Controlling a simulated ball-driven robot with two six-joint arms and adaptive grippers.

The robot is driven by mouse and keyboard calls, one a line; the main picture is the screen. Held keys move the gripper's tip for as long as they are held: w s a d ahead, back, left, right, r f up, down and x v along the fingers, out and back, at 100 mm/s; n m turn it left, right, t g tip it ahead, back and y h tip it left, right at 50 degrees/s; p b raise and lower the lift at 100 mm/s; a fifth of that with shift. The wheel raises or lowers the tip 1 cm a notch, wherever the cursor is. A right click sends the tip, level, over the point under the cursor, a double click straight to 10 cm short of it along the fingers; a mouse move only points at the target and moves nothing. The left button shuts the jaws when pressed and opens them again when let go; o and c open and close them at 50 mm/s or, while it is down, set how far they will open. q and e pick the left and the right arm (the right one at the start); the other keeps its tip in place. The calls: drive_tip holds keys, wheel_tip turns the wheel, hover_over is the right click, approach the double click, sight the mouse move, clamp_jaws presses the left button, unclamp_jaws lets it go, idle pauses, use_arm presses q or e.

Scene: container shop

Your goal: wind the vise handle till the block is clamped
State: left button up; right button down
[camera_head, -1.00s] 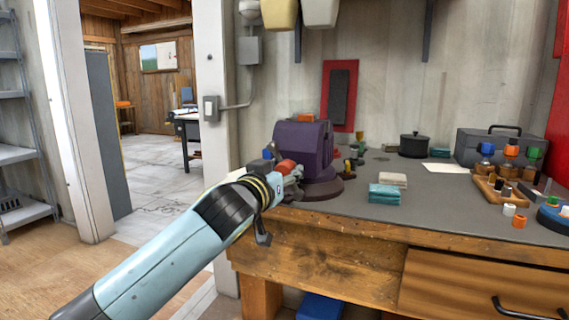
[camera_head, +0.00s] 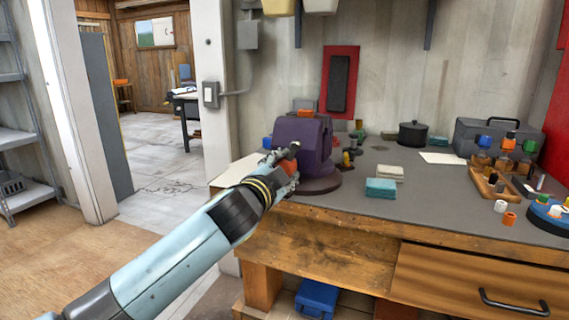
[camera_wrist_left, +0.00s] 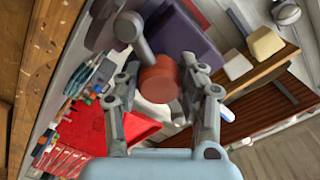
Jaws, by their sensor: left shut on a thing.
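The purple vise (camera_head: 302,146) stands on a round dark base at the left end of the workbench. In the left wrist view its purple body (camera_wrist_left: 185,40) is at the top, with a grey bar and knob (camera_wrist_left: 130,28) in front of it. My left gripper (camera_head: 286,168) is at the vise's near left side. In the left wrist view its two fingers (camera_wrist_left: 160,85) are shut on a red-orange cylindrical handle grip (camera_wrist_left: 159,80). An orange block (camera_head: 306,112) shows on top of the vise; how firmly it is held cannot be seen. My right gripper is not in view.
The grey workbench top (camera_head: 340,215) holds teal and beige stacked pads (camera_head: 380,188), a black pot (camera_head: 412,134), a grey toolbox (camera_head: 500,140) and a wooden rack (camera_head: 492,182). A blue bin (camera_head: 317,298) sits below. A doorway opens at left.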

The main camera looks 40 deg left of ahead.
use_arm(q)
drive_tip(key=shift+s+f+m+p, duration=0.15)
drive_tip(key=shift+m+p, duration=0.1)
drive_tip(key=shift+m, duration=0.4)
drive_tip(key=shift+w+f+m+p, duration=0.1)
drive_tip(key=shift+m+p, duration=0.1)
drive_tip(key=shift+m, duration=0.45)
drive_tip(key=shift+s+f+m, duration=0.1)
drive_tip(key=shift+m, duration=0.2)
drive_tip(key=o, duration=0.9)
drive_tip(key=shift+d, duration=0.1)
drive_tip(key=shift+o, duration=1.2)
drive_tip(key=shift+s, duration=0.1)
drive_tip(key=shift+o, duration=0.2)
drive_tip(key=shift+r, duration=0.25)
drive_tip(key=v, duration=1.1)
drive_tip(key=shift+s+d, duration=0.15)
drive_tip(key=shift+s, duration=0.25)
